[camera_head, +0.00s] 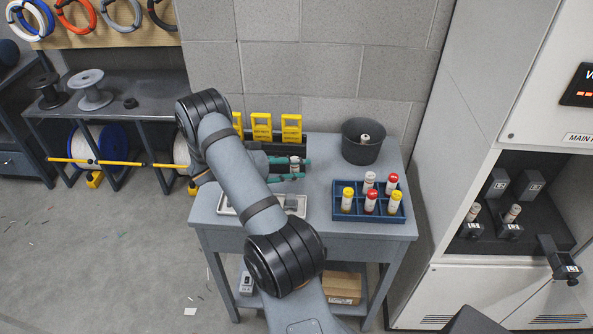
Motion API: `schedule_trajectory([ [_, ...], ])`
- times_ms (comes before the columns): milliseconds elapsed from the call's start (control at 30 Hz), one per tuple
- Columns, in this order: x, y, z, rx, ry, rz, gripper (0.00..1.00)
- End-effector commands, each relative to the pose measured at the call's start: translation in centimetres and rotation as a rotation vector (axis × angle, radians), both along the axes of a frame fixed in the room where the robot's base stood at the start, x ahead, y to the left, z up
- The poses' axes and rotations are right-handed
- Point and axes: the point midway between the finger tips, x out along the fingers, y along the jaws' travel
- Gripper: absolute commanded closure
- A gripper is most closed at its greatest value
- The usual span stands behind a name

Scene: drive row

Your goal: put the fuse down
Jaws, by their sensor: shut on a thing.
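My gripper (291,169), with teal fingers, is at the left-middle of the grey workbench (320,229), close to the yellow tags. It is shut on a fuse (295,164), of which only a small pale and grey part shows between the fingers. A pale shallow tray (301,207) lies just below it in the picture, partly hidden by my arm. I cannot tell the height of the fuse above the bench. To the right, a blue divided rack (369,217) holds several upright white fuses with yellow, red or white caps.
A dark bucket (360,153) with a small pale thing inside stands at the back right. Yellow tags (291,128) stand in a dark holder along the back. An open cabinet (520,205) with fuse holders is at the far right. The wall closes off the back.

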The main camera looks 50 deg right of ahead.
Motion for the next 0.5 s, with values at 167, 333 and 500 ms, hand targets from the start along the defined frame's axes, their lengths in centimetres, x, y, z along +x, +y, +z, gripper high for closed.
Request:
schedule_trajectory([
  [167,0.0,0.0,-2.2,0.001,0.003,0.001,0.96],
  [333,0.0,0.0,-3.1,0.000,-0.001,0.001,0.96],
  [500,0.0,0.0,-3.1,0.000,-0.001,0.001,0.96],
])
